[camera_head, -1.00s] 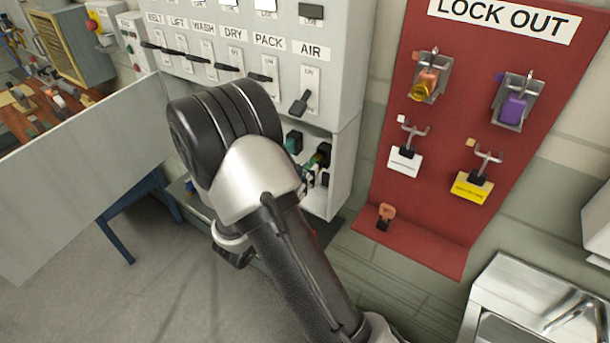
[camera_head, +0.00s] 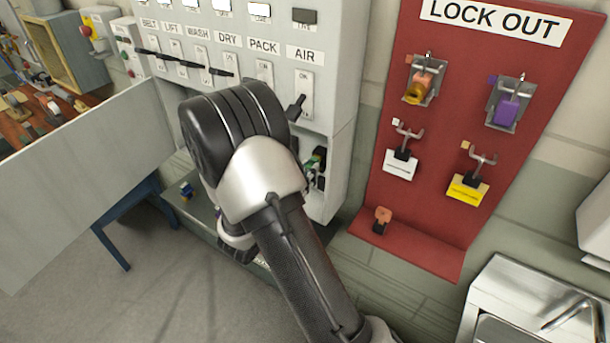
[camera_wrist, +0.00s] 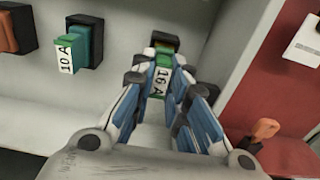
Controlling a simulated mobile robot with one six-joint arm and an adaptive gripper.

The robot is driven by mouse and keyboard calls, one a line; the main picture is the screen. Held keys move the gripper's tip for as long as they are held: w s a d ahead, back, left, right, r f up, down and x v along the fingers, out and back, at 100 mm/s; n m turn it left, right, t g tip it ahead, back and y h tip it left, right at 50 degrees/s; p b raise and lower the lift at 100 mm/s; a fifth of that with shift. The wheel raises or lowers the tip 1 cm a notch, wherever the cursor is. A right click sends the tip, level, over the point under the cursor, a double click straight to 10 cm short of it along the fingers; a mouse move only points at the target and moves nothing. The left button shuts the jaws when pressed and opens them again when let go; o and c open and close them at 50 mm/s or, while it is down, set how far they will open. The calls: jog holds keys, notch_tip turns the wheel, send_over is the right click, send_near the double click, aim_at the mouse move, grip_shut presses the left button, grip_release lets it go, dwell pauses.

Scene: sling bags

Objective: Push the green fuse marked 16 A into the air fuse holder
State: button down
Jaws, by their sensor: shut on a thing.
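The green fuse (camera_wrist: 161,78) with a white 16 A label is between the fingers of my gripper (camera_wrist: 165,95) in the wrist view, label towards the camera. My gripper is shut on it. The fuse's far end is at a dark holder (camera_wrist: 165,37) on the panel wall, in the rightmost place. How deep it sits in the holder, I cannot tell. In the head view my arm hides most of the gripper; a bit of green (camera_head: 313,160) shows at the panel's lower right, under the AIR switch (camera_head: 304,90).
A green 10 A fuse (camera_wrist: 66,55) sits in a black holder to the left, with an orange one (camera_wrist: 15,28) further left. The red lock-out board (camera_head: 440,130) with padlocks is at the right, and an orange-topped item (camera_head: 382,217) stands on its ledge.

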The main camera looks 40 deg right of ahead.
jog(key=shift+w+d, duration=0.2)
jog(key=shift+d, duration=0.35)
jog(key=shift+d, duration=0.1)
jog(key=c, duration=1.5)
grip_release()
jog(key=v, duration=1.2)
